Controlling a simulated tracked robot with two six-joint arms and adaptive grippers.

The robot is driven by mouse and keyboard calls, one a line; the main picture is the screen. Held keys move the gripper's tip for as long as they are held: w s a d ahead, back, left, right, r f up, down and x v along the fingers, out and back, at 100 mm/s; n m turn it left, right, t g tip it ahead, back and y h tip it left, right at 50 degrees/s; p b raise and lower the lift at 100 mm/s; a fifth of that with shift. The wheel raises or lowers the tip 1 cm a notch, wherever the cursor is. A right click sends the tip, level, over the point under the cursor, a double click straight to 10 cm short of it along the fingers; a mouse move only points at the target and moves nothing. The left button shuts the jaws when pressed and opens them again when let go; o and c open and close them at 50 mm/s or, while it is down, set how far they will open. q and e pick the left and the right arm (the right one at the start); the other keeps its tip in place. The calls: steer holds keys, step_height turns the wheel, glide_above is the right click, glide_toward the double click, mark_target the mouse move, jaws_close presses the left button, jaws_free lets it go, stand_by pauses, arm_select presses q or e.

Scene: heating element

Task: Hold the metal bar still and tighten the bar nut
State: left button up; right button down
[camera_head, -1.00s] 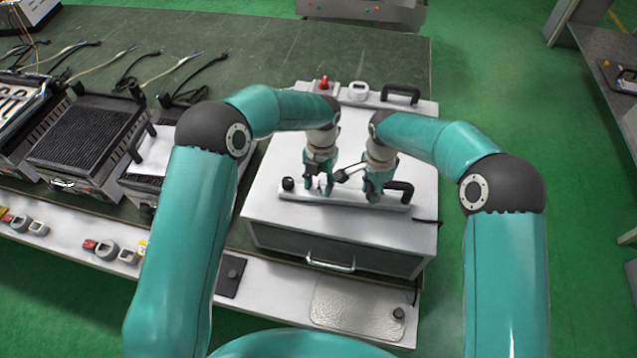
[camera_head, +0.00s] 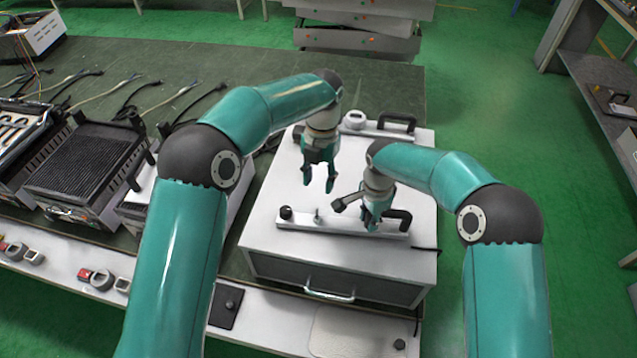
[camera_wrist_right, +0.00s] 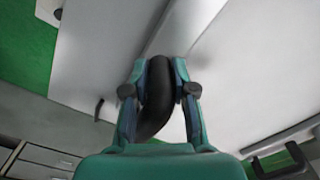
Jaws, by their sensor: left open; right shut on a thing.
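The metal bar (camera_head: 342,225) is a long pale strip lying across the near part of the white box top. A black knob (camera_head: 286,212) is at its left end and a black handle (camera_head: 401,217) at its right. A small upright stud (camera_head: 318,216) stands on the bar; I cannot tell whether this is the bar nut. My left gripper (camera_head: 319,188) is open and empty, pointing down above and behind the bar. My right gripper (camera_head: 373,226) is shut on the black handle; the right wrist view shows the curved handle (camera_wrist_right: 158,95) between its fingers.
The white box (camera_head: 270,190) has a front drawer and a second black handle (camera_head: 396,123) at its back. A white round part (camera_head: 354,120) sits near that. Black grill units (camera_head: 82,160) stand to the left. Several small parts lie along the front ledge.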

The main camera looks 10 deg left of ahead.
steer(key=c, duration=0.9)
jaws_free()
steer(key=shift+o, duration=0.2)
steer(key=shift+r, duration=0.15)
